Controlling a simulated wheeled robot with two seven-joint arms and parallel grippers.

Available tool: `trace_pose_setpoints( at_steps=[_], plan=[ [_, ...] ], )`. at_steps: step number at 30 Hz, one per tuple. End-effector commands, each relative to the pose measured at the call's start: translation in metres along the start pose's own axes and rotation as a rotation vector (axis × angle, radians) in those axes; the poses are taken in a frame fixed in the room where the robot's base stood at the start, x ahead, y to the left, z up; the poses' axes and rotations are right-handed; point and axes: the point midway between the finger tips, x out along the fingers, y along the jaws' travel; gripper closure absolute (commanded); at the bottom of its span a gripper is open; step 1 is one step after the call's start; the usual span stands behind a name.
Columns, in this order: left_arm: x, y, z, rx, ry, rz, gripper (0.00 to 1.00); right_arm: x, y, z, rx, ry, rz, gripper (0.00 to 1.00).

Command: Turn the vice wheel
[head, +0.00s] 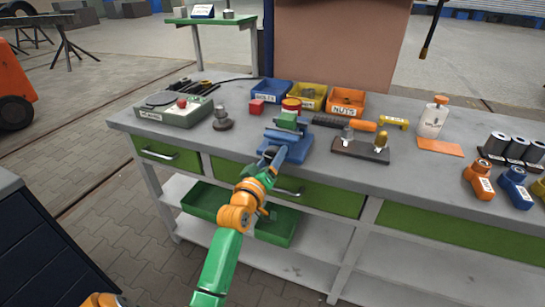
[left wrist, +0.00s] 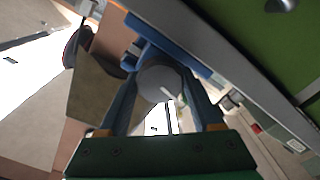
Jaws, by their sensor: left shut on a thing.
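The blue vice (head: 297,148) stands at the front edge of the grey workbench, with a green block (head: 288,121) at its top. My left gripper (head: 272,158) is at the front of the vice, and my green and orange arm reaches up to it from below. In the left wrist view the round grey vice wheel (left wrist: 160,82) sits between the two fingers of my left gripper (left wrist: 163,90), which is shut on it. Blue parts of the vice (left wrist: 165,47) show behind the wheel. In the head view the gripper largely hides the wheel. My right gripper is not in view.
On the bench (head: 240,139), blue, yellow and orange bins (head: 347,102) stand behind the vice. A dark fixture (head: 360,149) is to its right, and a grey-green case (head: 178,112) is to the left. Green drawers (head: 330,196) are below the bench top.

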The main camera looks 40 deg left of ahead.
Motion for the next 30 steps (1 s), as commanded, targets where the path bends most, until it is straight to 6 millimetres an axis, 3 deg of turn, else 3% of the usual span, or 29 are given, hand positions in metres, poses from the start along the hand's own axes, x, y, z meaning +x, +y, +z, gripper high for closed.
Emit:
trace_pose_setpoints(
  at_steps=[30],
  plan=[
    [0.000,0.001,0.000,0.826,-0.004,0.000,0.90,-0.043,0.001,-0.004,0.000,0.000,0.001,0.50]
  ],
)
